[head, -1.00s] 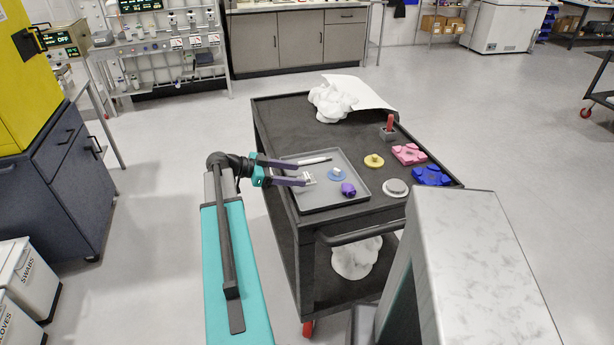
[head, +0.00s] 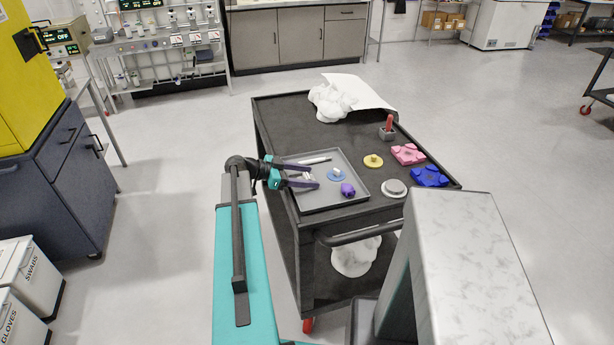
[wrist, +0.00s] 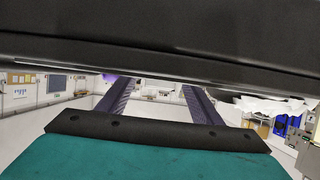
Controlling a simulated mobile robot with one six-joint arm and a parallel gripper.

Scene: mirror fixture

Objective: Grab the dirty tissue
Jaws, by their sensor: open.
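A crumpled white tissue-like heap (head: 330,102) lies at the far end of the black cart's top, beside a curved white sheet. A second white crumpled lump (head: 354,256) sits on the cart's lower shelf. I cannot tell which is the dirty tissue. My gripper (head: 314,177) is open, its two purple fingers reaching over the left side of the grey tray, well short of the far heap. In the wrist view the fingers (wrist: 158,92) are spread apart with nothing held between them. A white crumpled shape (wrist: 265,104) shows at the right there.
The grey tray (head: 352,205) holds a pen-like white item, a blue disc (head: 337,176) and a purple piece (head: 347,190). A yellow piece, a red peg in a grey block (head: 388,130), pink and blue blocks and a grey disc stand right of it.

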